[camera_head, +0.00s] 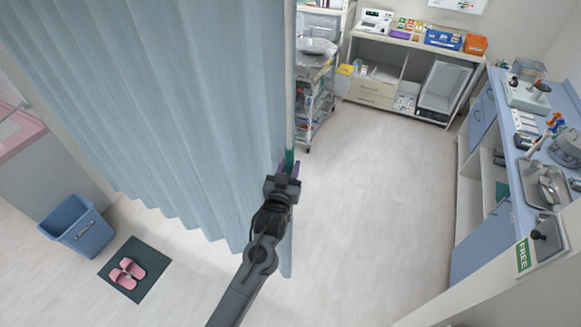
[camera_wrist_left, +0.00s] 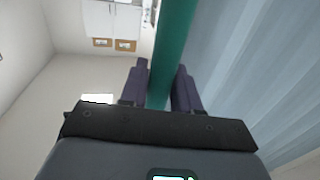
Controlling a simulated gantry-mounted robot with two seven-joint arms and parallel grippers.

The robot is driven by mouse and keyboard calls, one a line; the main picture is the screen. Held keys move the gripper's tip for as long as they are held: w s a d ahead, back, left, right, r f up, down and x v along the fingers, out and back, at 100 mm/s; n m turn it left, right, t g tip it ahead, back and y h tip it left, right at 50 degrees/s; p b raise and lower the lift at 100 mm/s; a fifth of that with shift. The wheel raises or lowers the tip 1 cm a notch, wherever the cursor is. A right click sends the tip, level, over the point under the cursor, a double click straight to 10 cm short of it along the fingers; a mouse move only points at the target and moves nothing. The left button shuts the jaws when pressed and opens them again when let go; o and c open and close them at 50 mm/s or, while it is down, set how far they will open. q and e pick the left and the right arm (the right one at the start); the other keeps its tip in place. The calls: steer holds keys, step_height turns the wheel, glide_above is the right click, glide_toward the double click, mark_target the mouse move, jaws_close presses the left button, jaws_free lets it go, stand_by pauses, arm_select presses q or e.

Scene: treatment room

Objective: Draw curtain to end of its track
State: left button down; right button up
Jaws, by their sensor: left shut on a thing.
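The light blue pleated curtain (camera_head: 170,110) hangs across the left half of the head view, its free edge near the middle. A green strip runs along that edge by my gripper. My left gripper (camera_head: 289,168) is at this edge. In the left wrist view, the green strip (camera_wrist_left: 172,50) passes between the two purple fingers of my left gripper (camera_wrist_left: 162,85), which is shut on it. The curtain (camera_wrist_left: 260,70) fills the right side there. The curtain's track is out of view. My right gripper is not in view.
A wheeled cart (camera_head: 314,90) stands just beyond the curtain edge. Shelves (camera_head: 375,90) and a blue counter with a sink (camera_head: 545,185) line the back and right. A blue bin (camera_head: 78,228) and pink slippers (camera_head: 126,273) on a dark mat lie at left. The middle floor is clear.

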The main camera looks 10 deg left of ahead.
arm_select(q)
steer(key=shift+d+f, duration=0.1)
steer(key=shift+d, duration=0.1)
steer(key=c, duration=1)
jaws_free()
steer(key=shift+c, duration=0.2)
steer(key=shift+o, duration=0.4)
steer(key=shift+d, duration=0.15)
steer(key=shift+s, duration=0.1)
steer(key=shift+s, duration=0.1)
steer(key=shift+s+a, duration=0.2)
steer(key=shift+s, duration=0.1)
steer(key=s+b, duration=0.2)
steer(key=s, duration=0.8)
steer(key=shift+a, duration=0.45)
